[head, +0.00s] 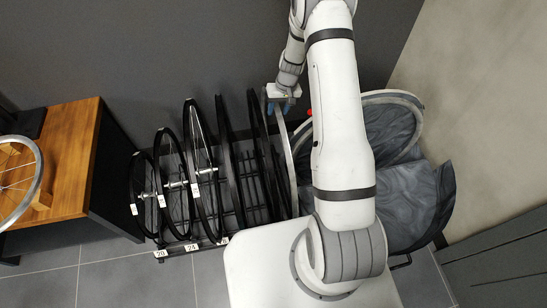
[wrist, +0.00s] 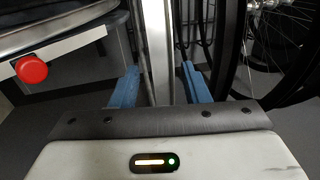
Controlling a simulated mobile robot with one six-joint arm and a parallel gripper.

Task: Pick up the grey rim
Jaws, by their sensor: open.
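The grey rim (head: 289,160) stands upright at the right end of the black wheel rack, partly hidden behind my arm. In the wrist view it is a vertical grey band (wrist: 158,50) running between the two blue fingers. My gripper (head: 283,104) is at the upper part of the rim. In the wrist view my gripper (wrist: 160,85) is open, with one finger on each side of the rim and a visible gap on both sides.
Several black-rimmed wheels (head: 203,165) stand in the rack left of the rim. A red knob (wrist: 31,69) is left of the fingers. A dark cloth bag (head: 415,200) lies right of my arm. A wooden bench (head: 70,160) holds a wheel (head: 36,185).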

